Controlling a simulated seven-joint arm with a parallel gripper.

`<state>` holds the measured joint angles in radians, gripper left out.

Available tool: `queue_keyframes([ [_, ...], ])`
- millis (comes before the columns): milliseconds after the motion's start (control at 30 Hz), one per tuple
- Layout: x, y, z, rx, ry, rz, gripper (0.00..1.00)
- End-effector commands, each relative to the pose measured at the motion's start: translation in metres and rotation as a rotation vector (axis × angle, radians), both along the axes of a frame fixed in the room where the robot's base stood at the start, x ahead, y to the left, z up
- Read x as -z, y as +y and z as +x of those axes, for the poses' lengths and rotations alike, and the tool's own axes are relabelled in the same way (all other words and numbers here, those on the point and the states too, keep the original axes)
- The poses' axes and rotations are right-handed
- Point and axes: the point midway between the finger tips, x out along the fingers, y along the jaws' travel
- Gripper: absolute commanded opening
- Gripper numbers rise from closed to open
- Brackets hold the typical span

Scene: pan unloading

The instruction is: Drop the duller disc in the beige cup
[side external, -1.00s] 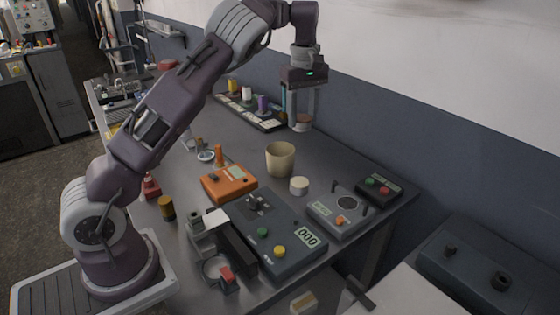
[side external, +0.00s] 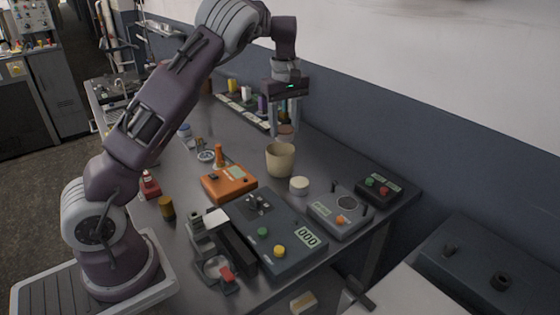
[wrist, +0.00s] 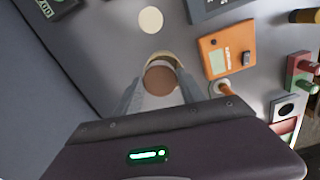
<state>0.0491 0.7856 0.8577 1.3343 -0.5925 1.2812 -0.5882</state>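My gripper (side external: 286,128) is shut on a brown disc (side external: 286,131). In the wrist view the round brown top of the disc (wrist: 160,80) shows between my fingers (wrist: 160,92). The beige cup (side external: 280,161) stands upright on the table, just below my gripper in the side view. In the wrist view part of the cup's rim (wrist: 165,55) shows beyond the disc, and the disc hides much of its opening. The disc is above the rim level and is not inside the cup. I cannot judge its finish.
A cream round piece (side external: 299,185) stands to the right of the cup. An orange device (side external: 228,182) lies left of it, and a large grey control box (side external: 272,230) in front. A grey panel (side external: 340,212) is at right. A rack of coloured items (side external: 245,106) stands behind.

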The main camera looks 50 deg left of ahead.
Motion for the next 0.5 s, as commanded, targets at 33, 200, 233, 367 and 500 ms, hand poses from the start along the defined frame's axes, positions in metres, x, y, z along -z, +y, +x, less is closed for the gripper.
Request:
queue_keyframes([
  [33,0.000,0.000,0.000,0.000,0.000,0.000,0.58],
  [200,0.000,0.000,0.000,0.000,0.000,0.000,0.70],
  [233,0.000,0.000,0.000,0.000,0.000,0.000,0.70],
  [367,0.000,0.000,0.000,0.000,0.000,0.000,0.70],
  [500,-0.018,0.000,0.001,0.001,-0.004,0.001,0.70],
])
